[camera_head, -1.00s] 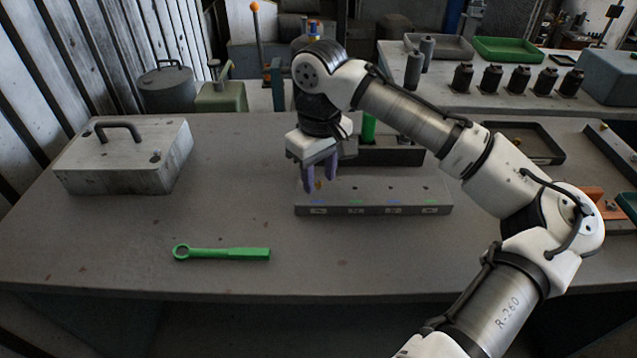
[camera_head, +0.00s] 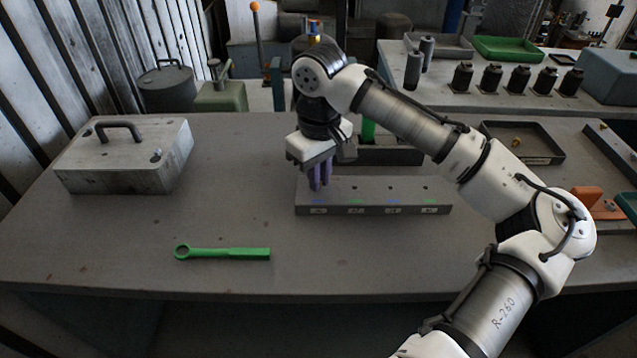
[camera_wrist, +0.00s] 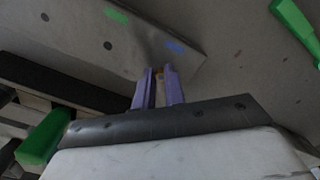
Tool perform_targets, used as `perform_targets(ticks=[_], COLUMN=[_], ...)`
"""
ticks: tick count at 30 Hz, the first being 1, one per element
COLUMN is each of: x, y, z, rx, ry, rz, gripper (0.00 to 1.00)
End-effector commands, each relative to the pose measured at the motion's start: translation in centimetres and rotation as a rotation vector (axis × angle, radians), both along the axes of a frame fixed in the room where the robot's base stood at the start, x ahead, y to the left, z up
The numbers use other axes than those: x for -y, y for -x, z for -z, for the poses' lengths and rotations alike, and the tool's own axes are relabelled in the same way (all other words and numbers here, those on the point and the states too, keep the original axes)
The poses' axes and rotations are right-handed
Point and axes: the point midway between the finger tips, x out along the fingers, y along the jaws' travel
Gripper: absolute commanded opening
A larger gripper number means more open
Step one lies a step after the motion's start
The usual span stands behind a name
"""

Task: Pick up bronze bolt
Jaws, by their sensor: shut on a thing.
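My gripper (camera_head: 320,184) is over the left end of the grey block (camera_head: 375,193), with its purple fingers closed together. The fingers hide most of the bolt. I cannot tell whether its lower end is still in the block's hole. The block has a row of holes and blue and green marks along its front.
A green ring wrench (camera_head: 222,253) lies in front on the table. A handled metal block (camera_head: 125,160) stands at left. A dark tray (camera_head: 535,157) at right holds a small bronze-coloured piece (camera_head: 516,142). A dark box (camera_head: 392,156) with a green upright part stands behind the block.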

Motion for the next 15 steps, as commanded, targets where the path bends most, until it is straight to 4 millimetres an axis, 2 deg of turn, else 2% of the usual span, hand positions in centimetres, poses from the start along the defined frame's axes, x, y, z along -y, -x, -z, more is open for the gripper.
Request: perform_targets(ticks=[15], x=[0.03], y=[-0.03], z=[-0.31], rx=[0.002], ry=[0.002], rz=[0.0], gripper=[0.01])
